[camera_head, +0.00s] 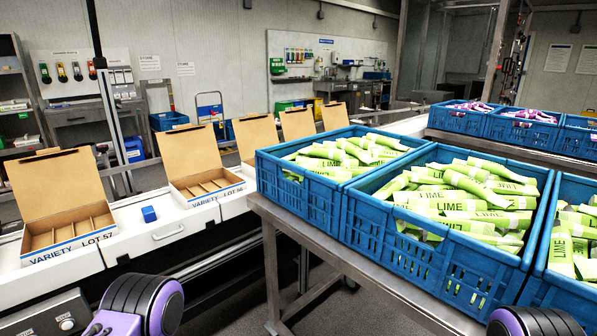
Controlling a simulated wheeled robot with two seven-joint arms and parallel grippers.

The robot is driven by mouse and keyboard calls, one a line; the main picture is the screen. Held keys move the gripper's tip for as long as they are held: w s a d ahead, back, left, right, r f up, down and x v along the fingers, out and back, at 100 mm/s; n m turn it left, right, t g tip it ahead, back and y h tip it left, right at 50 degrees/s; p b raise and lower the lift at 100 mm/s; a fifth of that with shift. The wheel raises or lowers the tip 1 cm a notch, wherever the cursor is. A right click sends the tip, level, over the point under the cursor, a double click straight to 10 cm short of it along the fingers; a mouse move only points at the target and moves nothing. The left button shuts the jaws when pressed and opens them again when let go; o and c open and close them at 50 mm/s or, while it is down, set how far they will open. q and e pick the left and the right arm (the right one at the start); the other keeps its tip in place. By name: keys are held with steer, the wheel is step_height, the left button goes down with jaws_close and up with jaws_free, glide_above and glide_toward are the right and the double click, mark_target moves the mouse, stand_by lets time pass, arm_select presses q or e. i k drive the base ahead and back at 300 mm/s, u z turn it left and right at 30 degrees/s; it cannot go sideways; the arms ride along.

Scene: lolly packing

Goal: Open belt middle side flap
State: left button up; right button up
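The belt's white side (135,243) runs from the lower left toward the upper middle. Its middle part, between the two nearest boxes, has a white panel with a metal bar handle (168,233); this looks like the middle side flap and appears shut. Two purple and black rounded parts of my arms show at the bottom, one left of centre and one at the right. Neither gripper's fingers are in view.
Open cardboard boxes (68,238) marked VARIETY stand along the belt. Blue crates (300,197) of green LIME packs fill a metal table (365,268) at the right. More blue crates (510,129) with purple packs stand behind. A dark gap lies between belt and table.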

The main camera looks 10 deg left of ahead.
mark_target(119, 249)
steer(key=u, duration=0.5)
steer(key=k, duration=0.6)
steer(key=u, duration=0.8)
steer(key=i, duration=0.55)
steer(key=z, duration=0.6)
steer(key=i, duration=0.75)
steer(key=z, duration=0.7)
